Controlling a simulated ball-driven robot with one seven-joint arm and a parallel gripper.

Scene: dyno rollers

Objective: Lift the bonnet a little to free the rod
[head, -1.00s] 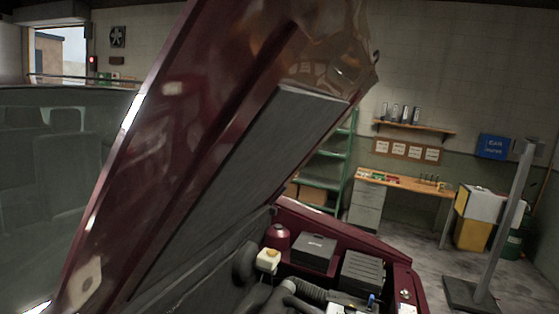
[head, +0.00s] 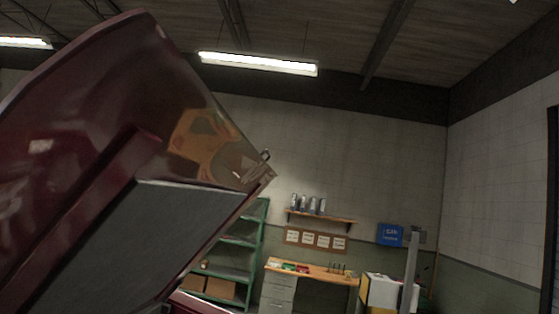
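The dark red bonnet (head: 75,150) stands raised at the left of the head view, its underside towards me. A grey lining panel (head: 130,235) covers part of that underside. A small latch hook (head: 265,156) sticks out at the bonnet's front edge. The rod is not visible in this view, and I cannot tell what holds the bonnet up. A small strip of the red car body (head: 200,302) shows at the bottom edge. The engine bay is out of frame.
Green shelving (head: 235,258) with boxes stands behind the bonnet. A wooden workbench (head: 310,272) with drawers is against the back wall, below a small shelf (head: 320,217). A grey post (head: 411,270) stands to its right, by a yellow and white cart (head: 380,292). Ceiling lights hang above.

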